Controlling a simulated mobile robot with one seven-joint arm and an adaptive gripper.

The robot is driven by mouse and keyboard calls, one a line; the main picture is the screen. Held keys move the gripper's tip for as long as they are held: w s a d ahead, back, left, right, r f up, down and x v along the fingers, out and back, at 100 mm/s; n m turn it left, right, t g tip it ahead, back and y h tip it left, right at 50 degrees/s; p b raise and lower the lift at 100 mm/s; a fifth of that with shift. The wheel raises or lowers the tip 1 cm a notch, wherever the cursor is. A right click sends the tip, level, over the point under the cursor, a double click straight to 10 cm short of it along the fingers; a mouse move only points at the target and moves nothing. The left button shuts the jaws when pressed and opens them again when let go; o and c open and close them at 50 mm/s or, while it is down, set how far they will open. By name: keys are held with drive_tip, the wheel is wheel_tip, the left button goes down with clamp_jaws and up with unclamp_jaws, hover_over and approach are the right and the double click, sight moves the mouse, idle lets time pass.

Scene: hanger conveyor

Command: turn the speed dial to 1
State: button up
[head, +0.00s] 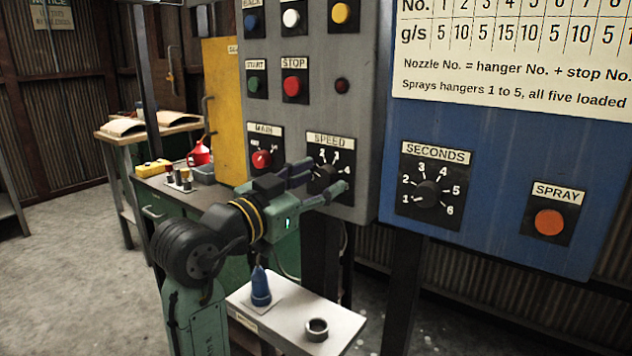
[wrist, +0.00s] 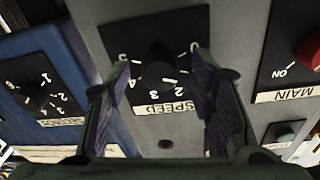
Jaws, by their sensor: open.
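The speed dial (wrist: 158,58) is a black knob on a black plate labelled SPEED, upside down in the wrist view. In the head view the dial (head: 322,180) is partly hidden by my gripper (head: 321,178). My gripper (wrist: 160,68) is open, with one finger to each side of the knob in the wrist view. A gap shows between the knob and each finger. I cannot tell whether the fingertips reach around it. Numbers 2 to 5 show around the knob; the knob's pointer is too dark to read.
The red MAIN switch (head: 261,159) is left of the dial, and the red STOP button (head: 292,86) is above. The SECONDS dial (head: 428,194) and orange SPRAY button (head: 549,222) are on the blue panel (head: 480,130).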

drive_tip(key=v, duration=1.2)
